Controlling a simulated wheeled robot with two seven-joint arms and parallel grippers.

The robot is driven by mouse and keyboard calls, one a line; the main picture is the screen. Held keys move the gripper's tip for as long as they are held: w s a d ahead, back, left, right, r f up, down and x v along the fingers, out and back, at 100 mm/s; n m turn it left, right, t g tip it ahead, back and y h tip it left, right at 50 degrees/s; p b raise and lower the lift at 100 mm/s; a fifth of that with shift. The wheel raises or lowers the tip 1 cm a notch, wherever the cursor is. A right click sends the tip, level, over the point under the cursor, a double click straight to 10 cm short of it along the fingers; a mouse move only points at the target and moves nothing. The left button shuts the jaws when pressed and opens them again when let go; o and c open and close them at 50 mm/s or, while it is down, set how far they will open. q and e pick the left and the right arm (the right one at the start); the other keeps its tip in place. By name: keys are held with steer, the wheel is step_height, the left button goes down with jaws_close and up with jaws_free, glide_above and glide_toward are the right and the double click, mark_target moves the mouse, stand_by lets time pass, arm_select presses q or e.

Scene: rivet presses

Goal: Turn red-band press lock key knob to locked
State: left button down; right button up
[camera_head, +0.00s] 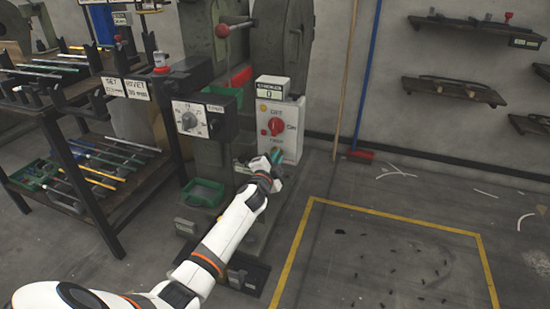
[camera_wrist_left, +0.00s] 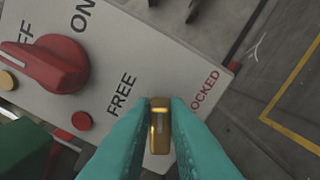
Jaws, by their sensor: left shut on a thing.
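My left gripper (camera_head: 274,158) reaches the lower part of the white control box (camera_head: 291,142) on the press. In the left wrist view its two teal fingers (camera_wrist_left: 160,128) are shut on a brass key knob (camera_wrist_left: 160,135), one on each side. The knob sits between the FREE label on the left and the red LOCKED label on the right. Its long side runs nearly up and down in that view. In the head view the gripper hides the knob. My right gripper is not in view.
A red OFF/ON switch (camera_wrist_left: 58,66) and a small red button (camera_wrist_left: 82,121) are on the same panel. A grey dial box (camera_head: 205,118) is left of it. A tool rack (camera_head: 70,130) stands at the left. The yellow-lined floor (camera_head: 390,260) at the right is open.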

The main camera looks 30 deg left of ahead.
arm_select(q)
steer(key=shift+d+f+m, duration=0.1)
steer(key=shift+f+m, duration=0.1)
steer(key=shift+m, duration=1.25)
steer(key=shift+f+m, duration=0.2)
steer(key=shift+m, duration=1.25)
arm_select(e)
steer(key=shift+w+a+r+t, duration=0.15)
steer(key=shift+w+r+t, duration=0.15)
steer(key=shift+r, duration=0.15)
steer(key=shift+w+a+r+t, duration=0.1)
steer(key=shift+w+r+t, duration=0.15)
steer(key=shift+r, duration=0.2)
arm_select(q)
steer(key=c, duration=1.4)
jaws_free()
steer(key=shift+s, duration=0.1)
